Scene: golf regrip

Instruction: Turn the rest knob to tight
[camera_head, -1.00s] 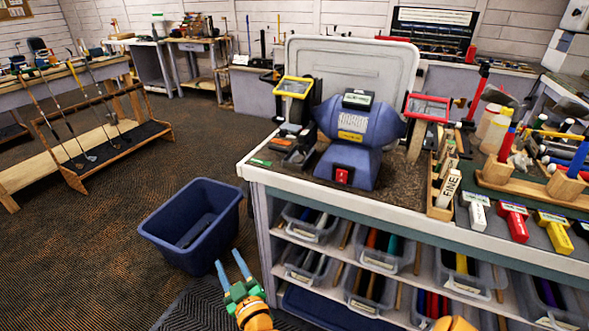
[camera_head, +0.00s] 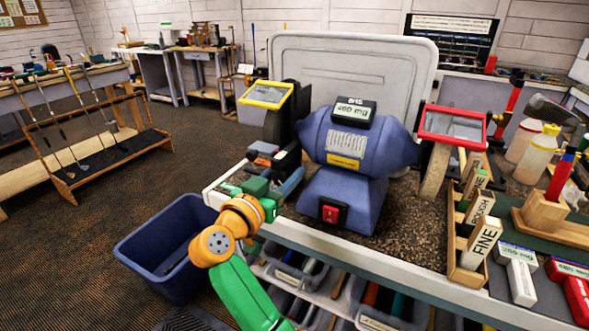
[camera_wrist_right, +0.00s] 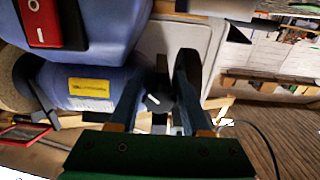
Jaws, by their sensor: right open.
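The blue bench grinder (camera_head: 345,150) stands on the bench, with the red-framed shield on its right and the yellow-framed shield on its left. My right gripper (camera_head: 283,178) is at the bench's left front corner, beside the grinder's left wheel side. In the right wrist view the grinder (camera_wrist_right: 95,85) appears upside down. There, a small round dark knob (camera_wrist_right: 158,103) with a white pointer line shows between the two spread fingers of my right gripper (camera_wrist_right: 160,85). I cannot tell whether the fingers touch it. The gripper hides the knob in the head view. My left gripper is not in view.
A blue bin (camera_head: 165,245) stands on the floor left of the bench. Wooden blocks, one marked FINE (camera_head: 480,243), stand in a tray at the right. A grey panel (camera_head: 350,65) is behind the grinder. Plastic bins fill the shelves below. The bench top before the grinder is bare.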

